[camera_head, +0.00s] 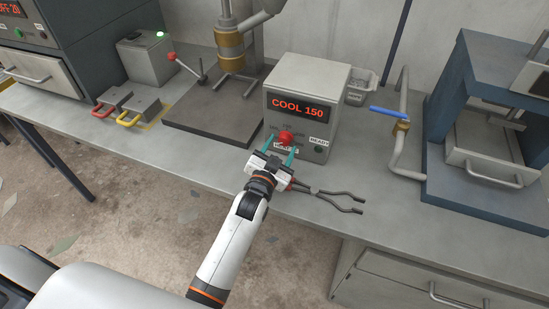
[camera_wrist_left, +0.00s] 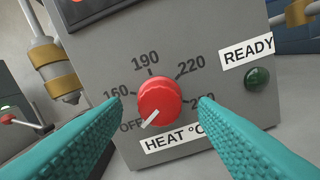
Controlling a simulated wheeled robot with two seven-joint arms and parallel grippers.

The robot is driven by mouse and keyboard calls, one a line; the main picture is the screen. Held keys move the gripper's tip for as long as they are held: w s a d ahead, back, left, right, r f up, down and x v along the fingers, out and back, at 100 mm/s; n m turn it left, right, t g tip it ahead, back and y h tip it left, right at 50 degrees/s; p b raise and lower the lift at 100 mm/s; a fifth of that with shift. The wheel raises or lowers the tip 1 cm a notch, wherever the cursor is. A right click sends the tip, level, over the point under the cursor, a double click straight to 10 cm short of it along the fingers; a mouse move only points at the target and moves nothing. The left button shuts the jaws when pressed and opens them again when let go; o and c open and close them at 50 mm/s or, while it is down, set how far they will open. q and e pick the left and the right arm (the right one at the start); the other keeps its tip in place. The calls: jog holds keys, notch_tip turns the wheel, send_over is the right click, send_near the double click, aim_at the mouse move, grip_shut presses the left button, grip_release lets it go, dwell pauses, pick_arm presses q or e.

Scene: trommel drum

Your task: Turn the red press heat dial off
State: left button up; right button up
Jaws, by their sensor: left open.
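The red heat dial (camera_head: 285,138) is on the front of a grey control box (camera_head: 328,104) whose display reads COOL 150. In the left wrist view the dial (camera_wrist_left: 160,99) sits in the middle, and its white pointer slants to the lower left, at the OFF mark (camera_wrist_left: 130,125). My left gripper (camera_head: 282,146) is open in front of the dial. Its teal fingers lie one on each side of the dial; I cannot tell whether they touch it. The right gripper is not in view.
A green READY lamp (camera_wrist_left: 257,79) is right of the dial. Dark tongs (camera_head: 330,196) lie on the bench in front of the box. A pipe with a blue-handled valve (camera_head: 388,112) and a blue press frame (camera_head: 460,150) stand to the right. A dark stand base (camera_head: 205,118) is left.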

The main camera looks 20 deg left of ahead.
pick_arm(q)
jog(key=s+b, duration=0.1)
jog(key=s, duration=1)
jog(key=shift+s+a, duration=0.15)
jog(key=shift+s, duration=0.15)
